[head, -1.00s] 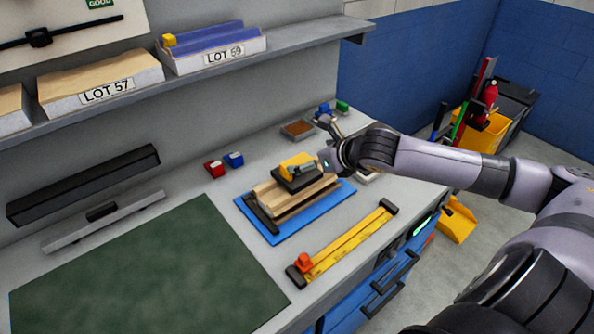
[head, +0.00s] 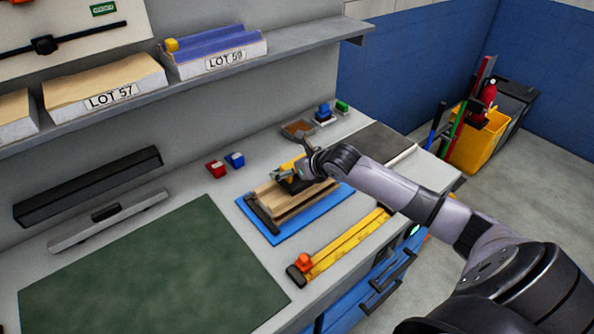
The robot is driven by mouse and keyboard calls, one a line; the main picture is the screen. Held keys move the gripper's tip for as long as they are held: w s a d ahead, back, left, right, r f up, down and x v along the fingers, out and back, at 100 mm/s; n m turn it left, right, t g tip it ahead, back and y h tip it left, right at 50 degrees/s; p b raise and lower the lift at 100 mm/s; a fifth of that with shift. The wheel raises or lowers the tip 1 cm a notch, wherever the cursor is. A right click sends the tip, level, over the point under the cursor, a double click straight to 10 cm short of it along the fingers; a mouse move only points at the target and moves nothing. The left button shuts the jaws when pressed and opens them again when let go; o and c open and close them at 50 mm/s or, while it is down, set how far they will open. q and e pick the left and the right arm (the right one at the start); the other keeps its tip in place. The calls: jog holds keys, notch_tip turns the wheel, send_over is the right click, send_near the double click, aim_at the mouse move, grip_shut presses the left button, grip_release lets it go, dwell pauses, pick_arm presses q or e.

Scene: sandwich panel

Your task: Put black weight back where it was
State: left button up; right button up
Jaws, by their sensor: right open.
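The black weight (head: 288,184) with its yellow handle (head: 284,170) sits on a stack of light wooden panels (head: 295,203). The stack lies on a blue mat (head: 284,233) on the workbench. My right gripper (head: 295,168) is open at the weight's handle and covers the weight's right part. I cannot tell whether the fingers touch the handle. My left gripper is not in view.
A yellow bar clamp (head: 345,243) lies in front of the mat. A red block (head: 216,169) and a blue block (head: 235,159) stand behind it. A dark grey plate (head: 380,145) lies at the right. The green mat (head: 150,270) is bare.

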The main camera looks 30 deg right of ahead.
jog(key=shift+w+f, duration=0.3)
jog(key=shift+w, duration=0.15)
jog(key=shift+c, duration=0.4)
jog(key=c, duration=1.6)
jog(key=shift+w+r, duration=0.15)
jog(key=shift+r, duration=0.15)
